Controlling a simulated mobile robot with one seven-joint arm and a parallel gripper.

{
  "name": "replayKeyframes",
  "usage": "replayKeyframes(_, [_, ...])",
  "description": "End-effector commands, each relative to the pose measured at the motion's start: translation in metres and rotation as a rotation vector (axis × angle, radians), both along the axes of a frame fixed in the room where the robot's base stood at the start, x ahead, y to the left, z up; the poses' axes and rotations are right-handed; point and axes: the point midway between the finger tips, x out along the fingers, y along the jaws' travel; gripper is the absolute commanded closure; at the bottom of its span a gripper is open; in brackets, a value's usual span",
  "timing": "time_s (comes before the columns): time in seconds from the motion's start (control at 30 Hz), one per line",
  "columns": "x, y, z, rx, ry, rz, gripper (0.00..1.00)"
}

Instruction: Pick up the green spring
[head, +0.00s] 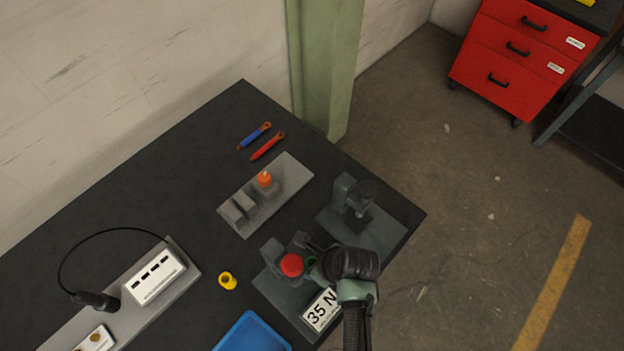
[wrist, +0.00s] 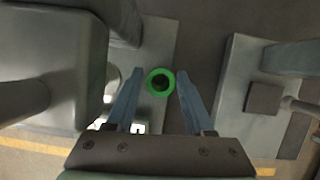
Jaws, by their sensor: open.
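The green spring (wrist: 160,83) shows in the wrist view as a bright green ring with a dark centre. In the head view only a small green part of it (head: 311,262) shows beside the red knob, with my arm covering the rest. My gripper (wrist: 160,77) is open, with one blue-grey finger to each side of the spring in the picture. Gaps show between the spring and both fingers. I cannot tell how far the fingertips are above it. In the head view my gripper is largely hidden by my wrist.
The red knob (head: 291,265) and its grey fixture stand close on the left, with a "35 N" plate (head: 321,310) in front. Another grey fixture (head: 375,238) stands to the right. A yellow ring (head: 228,281) and blue tray (head: 252,335) lie further left on the black table (head: 120,205).

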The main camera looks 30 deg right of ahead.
Motion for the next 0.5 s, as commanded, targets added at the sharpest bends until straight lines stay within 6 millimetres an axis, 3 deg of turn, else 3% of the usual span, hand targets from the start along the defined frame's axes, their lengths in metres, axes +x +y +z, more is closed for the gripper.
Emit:
replayKeyframes(0.33, [0.0028,0.0010,-0.0062,-0.001,-0.001,0.001,0.47])
replayKeyframes(0.5, [0.0026,0.0010,-0.0062,-0.001,0.000,0.000,0.76])
